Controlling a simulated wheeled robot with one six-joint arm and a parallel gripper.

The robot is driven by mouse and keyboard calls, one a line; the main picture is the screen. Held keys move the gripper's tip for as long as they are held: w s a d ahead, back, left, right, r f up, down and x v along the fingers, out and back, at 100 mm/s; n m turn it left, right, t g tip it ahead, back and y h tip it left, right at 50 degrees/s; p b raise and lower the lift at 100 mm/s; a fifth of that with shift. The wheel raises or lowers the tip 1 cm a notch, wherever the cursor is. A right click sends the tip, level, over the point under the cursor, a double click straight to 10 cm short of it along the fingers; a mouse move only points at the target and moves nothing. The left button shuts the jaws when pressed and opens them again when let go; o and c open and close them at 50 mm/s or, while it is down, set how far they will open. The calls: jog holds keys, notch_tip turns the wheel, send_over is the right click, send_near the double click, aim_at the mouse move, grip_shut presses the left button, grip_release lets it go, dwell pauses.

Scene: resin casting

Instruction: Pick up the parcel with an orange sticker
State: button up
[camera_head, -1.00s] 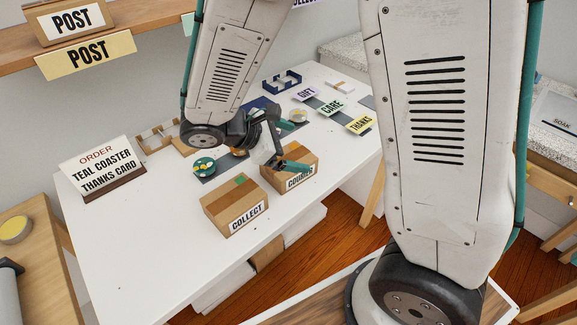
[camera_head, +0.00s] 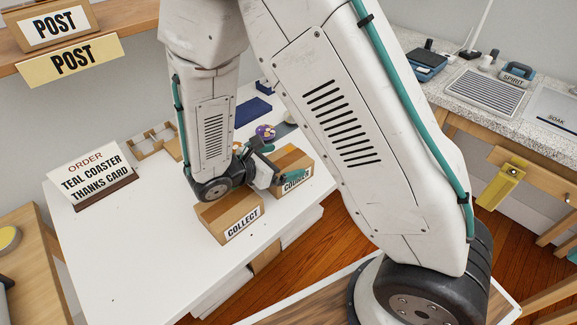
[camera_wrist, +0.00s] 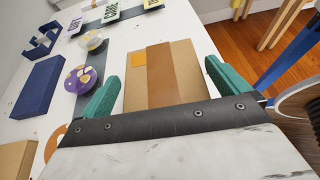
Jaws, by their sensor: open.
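The parcel with an orange sticker (camera_wrist: 139,59) is a brown cardboard box with a wide tape strip, seen from above in the wrist view. In the head view the parcel (camera_head: 291,158), labelled COURIER, stands at the right of the white table, partly hidden by my gripper (camera_head: 284,162). My gripper also shows in the wrist view (camera_wrist: 163,72); its teal fingers are open, one on each side of the parcel. Contact cannot be told. A second parcel (camera_head: 228,216), labelled COLLECT, stands just left and nearer, its top partly covered by my arm.
A purple and gold round piece (camera_wrist: 80,79) and a dark blue box (camera_wrist: 38,86) lie left of the parcel in the wrist view. An order sign (camera_head: 91,174) stands at the table's left. The table's front left is clear.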

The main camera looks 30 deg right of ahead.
jog(key=shift+w+d+f, duration=0.15)
jog(key=shift+d+f, duration=0.15)
jog(key=shift+d, duration=0.3)
jog(key=c, duration=0.9)
jog(key=shift+r, duration=0.1)
